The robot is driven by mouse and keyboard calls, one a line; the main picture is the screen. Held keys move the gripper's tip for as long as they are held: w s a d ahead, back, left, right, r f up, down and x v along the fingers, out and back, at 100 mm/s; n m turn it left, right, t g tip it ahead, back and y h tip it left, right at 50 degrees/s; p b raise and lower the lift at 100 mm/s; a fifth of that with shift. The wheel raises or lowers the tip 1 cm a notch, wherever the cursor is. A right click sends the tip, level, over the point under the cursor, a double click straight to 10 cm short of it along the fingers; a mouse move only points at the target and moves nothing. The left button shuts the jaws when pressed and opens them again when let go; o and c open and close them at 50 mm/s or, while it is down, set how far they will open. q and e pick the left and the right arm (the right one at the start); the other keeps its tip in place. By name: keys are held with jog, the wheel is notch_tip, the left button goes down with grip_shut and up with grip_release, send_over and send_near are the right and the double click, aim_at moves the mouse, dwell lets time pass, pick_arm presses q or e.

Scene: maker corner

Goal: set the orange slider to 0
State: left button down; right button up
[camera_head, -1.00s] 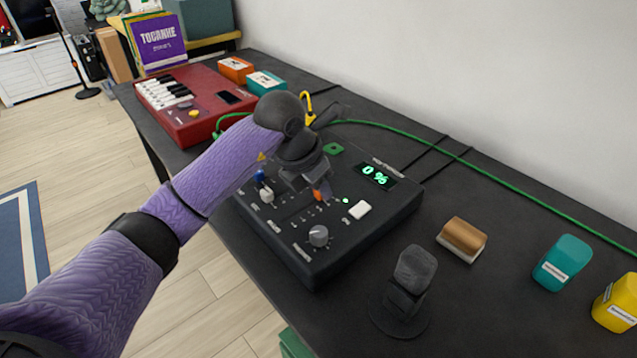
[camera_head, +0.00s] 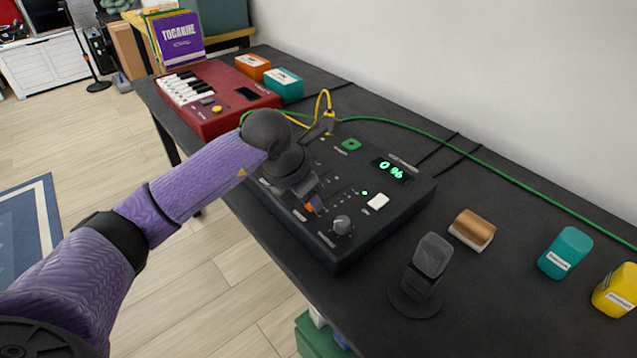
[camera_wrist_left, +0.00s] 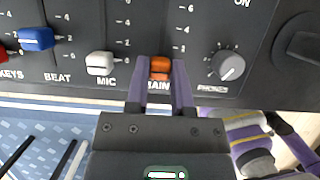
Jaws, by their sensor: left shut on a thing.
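The black mixer (camera_head: 340,235) lies on the dark table with its display (camera_head: 392,171) reading "0 %". The orange slider (camera_head: 309,208) is at the near end of its track. In the left wrist view the orange slider (camera_wrist_left: 160,68) is at the bottom of the column labelled MAIN, below the 2 mark. My left gripper (camera_head: 314,203) reaches over the mixer from the left. In the left wrist view my left gripper (camera_wrist_left: 160,75) is shut on the orange slider, one finger on each side. My right gripper is out of view.
A white slider (camera_wrist_left: 99,63) and a blue slider (camera_wrist_left: 36,38) stand left of the orange one, and a grey knob (camera_wrist_left: 228,66) right of it. A black stand (camera_head: 424,275), a brown-topped block (camera_head: 472,230) and a red keyboard (camera_head: 205,98) are on the table.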

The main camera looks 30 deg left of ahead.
pick_arm(q)
jog(key=shift+s, duration=0.1)
jog(key=shift+c, duration=2.4)
grip_release()
jog(key=shift+s+a, duration=0.1)
jog(key=p+v, duration=0.4)
jog(key=v, duration=0.6)
jog(key=shift+f, duration=0.1)
